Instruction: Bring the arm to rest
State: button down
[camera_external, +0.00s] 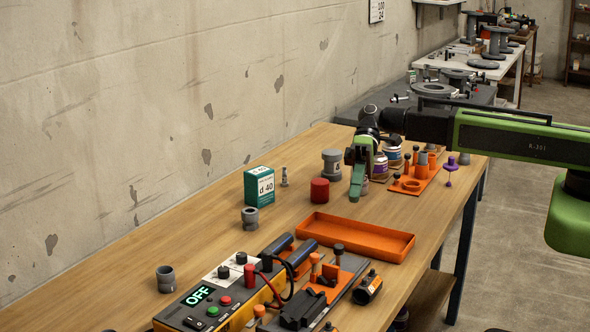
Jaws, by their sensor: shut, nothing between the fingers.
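My gripper (355,188) shows in the external view over the middle of the wooden workbench, with its green fingers pointing down. The fingers are together with nothing between them. My arm reaches in from the right, stretched out over the bench. The fingertips are a little right of a red cylinder (319,190) and behind an orange tray (357,237). From this angle I cannot tell how high the tips are above the bench top. Part of what stands behind the gripper is hidden.
An orange stand (412,184) with fittings and some jars (393,153) are close right of the gripper. A grey fitting (331,165) and a green-white box (258,186) stand left. A control box (205,300) reading OFF is in front. The bench's left part (120,265) is mostly clear.

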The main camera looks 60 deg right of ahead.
dwell(0.4)
jog(key=s+d+f+t+h+p, duration=0.1)
jog(key=d+f+h, duration=0.1)
jog(key=d, duration=0.7)
jog(key=s+d+f+m+h+p, duration=0.1)
jog(key=d+f+h+p, duration=0.1)
jog(key=d+h, duration=0.3)
jog(key=s+d+f+m+t+h+p, duration=0.1)
jog(key=d+h, duration=0.3)
jog(key=d, duration=0.8)
jog(key=shift+s+d+f+t+p, duration=0.3)
jog(key=shift+s+f+p, duration=0.2)
jog(key=shift+f+p, duration=0.25)
jog(key=shift+w+d+m+h, duration=0.1)
jog(key=shift+d+m+h, duration=0.15)
jog(key=shift+m+h, duration=0.05)
